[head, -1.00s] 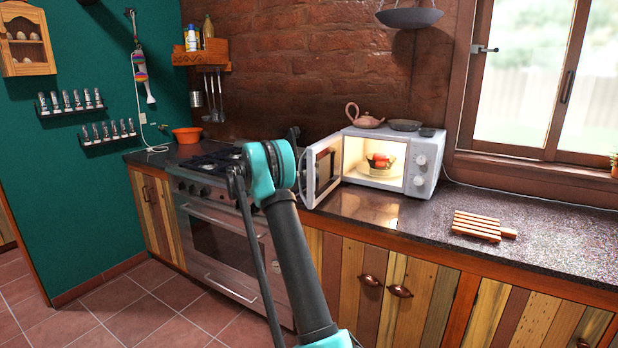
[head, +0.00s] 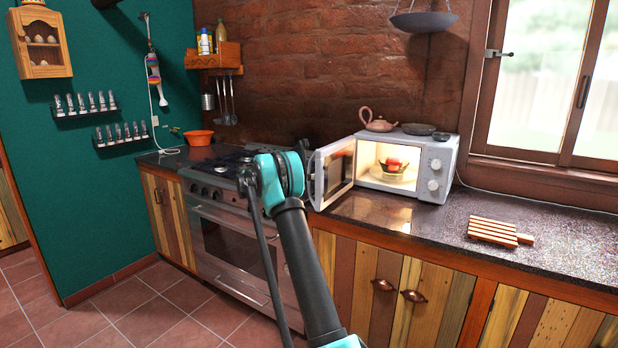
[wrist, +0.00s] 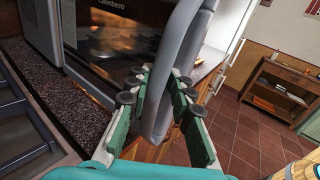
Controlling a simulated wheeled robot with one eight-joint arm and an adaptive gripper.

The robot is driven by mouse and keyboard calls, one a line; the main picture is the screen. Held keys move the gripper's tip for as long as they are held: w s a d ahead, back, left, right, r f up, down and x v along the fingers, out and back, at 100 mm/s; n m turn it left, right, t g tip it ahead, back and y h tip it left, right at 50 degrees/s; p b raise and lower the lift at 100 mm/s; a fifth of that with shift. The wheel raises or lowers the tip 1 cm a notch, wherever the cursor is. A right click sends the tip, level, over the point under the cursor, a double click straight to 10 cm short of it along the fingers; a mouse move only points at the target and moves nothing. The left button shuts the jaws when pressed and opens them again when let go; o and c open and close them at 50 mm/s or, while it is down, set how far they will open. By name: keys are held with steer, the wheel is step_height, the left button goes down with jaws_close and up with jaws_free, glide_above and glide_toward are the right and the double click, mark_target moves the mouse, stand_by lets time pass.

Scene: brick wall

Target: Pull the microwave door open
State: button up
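The white microwave (head: 442,170) stands on the dark counter, its lit inside showing. Its door (head: 334,170) is swung out to the left, clearly open. In the wrist view the dark door panel (wrist: 112,45) and the grey curved door handle (wrist: 162,105) are close up. The exact contact is partly hidden by the handle. In the head view my arm hides the fingers.
Inside the microwave is a bowl with red food (head: 391,167). A teapot (head: 378,123) and dark dishes (head: 420,129) are on top. The stove (head: 225,235) stands left of the door. A wooden board (head: 494,231) lies on the counter at right. The tiled floor (head: 150,310) is clear at front left.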

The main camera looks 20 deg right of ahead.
steer(key=v, duration=0.7)
steer(key=shift+a, duration=0.2)
steer(key=shift+w, duration=0.1)
steer(key=s+d+f+m+t+y, duration=0.1)
steer(key=s+f+m+t+y, duration=0.2)
steer(key=s, duration=0.6)
steer(key=s+f+m+t+y, duration=0.15)
steer(key=s+f+y, duration=0.3)
steer(key=s, duration=0.55)
steer(key=s+a+f+m+t+y, duration=0.1)
steer(key=s+a+f+m+y, duration=0.2)
steer(key=s, duration=0.6)
steer(key=s+a+f+m+t+y, duration=0.2)
steer(key=s+a+f+m+y, duration=0.1)
steer(key=s+a+f, duration=0.4)
steer(key=s+a+f+m+t+y, duration=0.2)
steer(key=s+a+f+m+y, duration=0.1)
steer(key=s, duration=1)
step_height(320, 180, down, 3)
steer(key=shift+a+r+m+y, duration=0.3)
steer(key=shift+a+m, duration=0.25)
steer(key=shift+a, duration=0.35)
